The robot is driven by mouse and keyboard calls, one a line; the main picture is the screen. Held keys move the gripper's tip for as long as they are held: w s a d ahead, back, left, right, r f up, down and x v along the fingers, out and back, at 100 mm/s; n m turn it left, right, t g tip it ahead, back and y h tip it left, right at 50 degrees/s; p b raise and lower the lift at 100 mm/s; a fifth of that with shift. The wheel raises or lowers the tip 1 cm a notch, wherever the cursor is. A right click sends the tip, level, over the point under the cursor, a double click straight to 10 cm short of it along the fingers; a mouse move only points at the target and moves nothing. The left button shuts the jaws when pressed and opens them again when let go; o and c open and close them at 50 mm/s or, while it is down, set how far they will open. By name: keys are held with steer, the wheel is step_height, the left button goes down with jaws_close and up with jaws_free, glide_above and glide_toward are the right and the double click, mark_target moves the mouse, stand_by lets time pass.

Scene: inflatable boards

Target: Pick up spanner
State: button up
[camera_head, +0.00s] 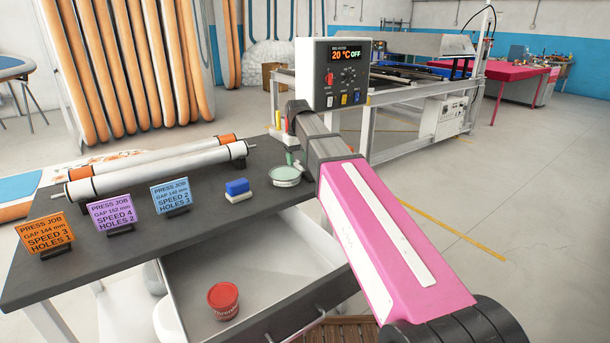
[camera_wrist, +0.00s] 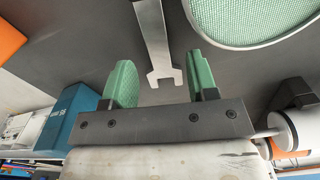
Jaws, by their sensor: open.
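The spanner (camera_wrist: 152,35) is a flat grey tool in the wrist view. It enters from the top edge, and its open-ended jaw points toward my gripper (camera_wrist: 160,72). The green finger pads stand apart, one on each side of the spanner's line, with dark surface showing between them. The gripper is open and holds nothing. Whether the pads are level with the spanner, I cannot tell. In the head view my arm reaches over the right end of the dark table, and I cannot make out the spanner there.
The dark table (camera_head: 130,248) bears white rollers (camera_head: 155,172), sign cards (camera_head: 115,214), a blue-and-white block (camera_head: 237,190) and a round greenish dish (camera_head: 286,177). An open drawer (camera_head: 270,275) below holds a red tin (camera_head: 223,299). A control box (camera_head: 335,75) stands behind. Floor at right is clear.

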steer(key=shift+f, duration=0.8)
steer(key=shift+f, duration=0.15)
jaws_close()
